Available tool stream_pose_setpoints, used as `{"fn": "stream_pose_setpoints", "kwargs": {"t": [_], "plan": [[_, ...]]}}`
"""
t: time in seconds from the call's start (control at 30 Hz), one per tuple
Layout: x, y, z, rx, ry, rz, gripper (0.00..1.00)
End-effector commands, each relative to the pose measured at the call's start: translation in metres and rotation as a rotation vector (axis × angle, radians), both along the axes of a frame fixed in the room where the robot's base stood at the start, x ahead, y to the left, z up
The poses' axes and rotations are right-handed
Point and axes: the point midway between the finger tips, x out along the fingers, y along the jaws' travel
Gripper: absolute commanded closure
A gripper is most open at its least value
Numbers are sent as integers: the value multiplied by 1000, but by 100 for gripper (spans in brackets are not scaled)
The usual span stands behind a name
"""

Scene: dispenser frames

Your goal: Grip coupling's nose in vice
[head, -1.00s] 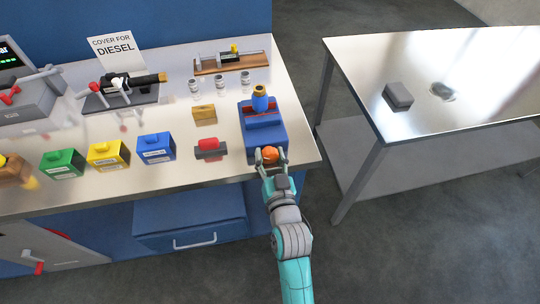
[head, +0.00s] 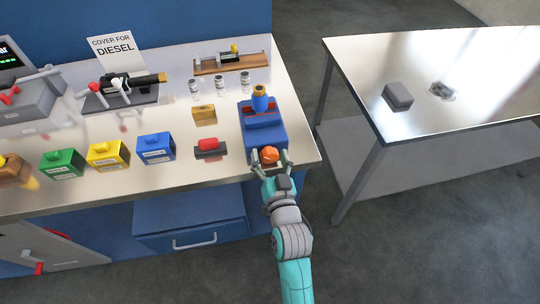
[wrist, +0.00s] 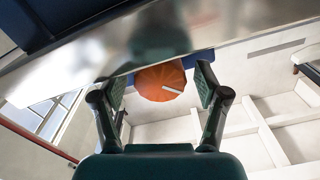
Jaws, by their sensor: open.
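The blue vice (head: 270,138) stands at the right end of the bench. The coupling (head: 260,103), blue with a brass-coloured top, stands upright at the vice's red-edged jaws. I cannot tell whether the jaws touch its nose. An orange round knob (head: 269,154) is at the vice's near end. My gripper (head: 270,160) is open, with one finger on each side of the knob. In the wrist view the knob (wrist: 158,78), with a pale line on its face, lies between the fingertips of my gripper (wrist: 160,88), with gaps on both sides.
A red-topped block (head: 209,147) and a brass-coloured block (head: 204,113) lie left of the vice. Blue, yellow and green boxes (head: 108,155) stand further left. A separate metal table (head: 450,105) is at the right, across a floor gap.

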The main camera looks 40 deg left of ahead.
Motion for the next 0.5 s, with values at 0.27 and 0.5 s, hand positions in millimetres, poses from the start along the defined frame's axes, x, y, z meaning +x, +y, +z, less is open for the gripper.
{"fn": "stream_pose_setpoints", "kwargs": {"t": [0.27,0.5], "plan": [[-22,-26,-1,-1,2,0,26],[-49,-58,-1,-1,2,-1,26]]}}
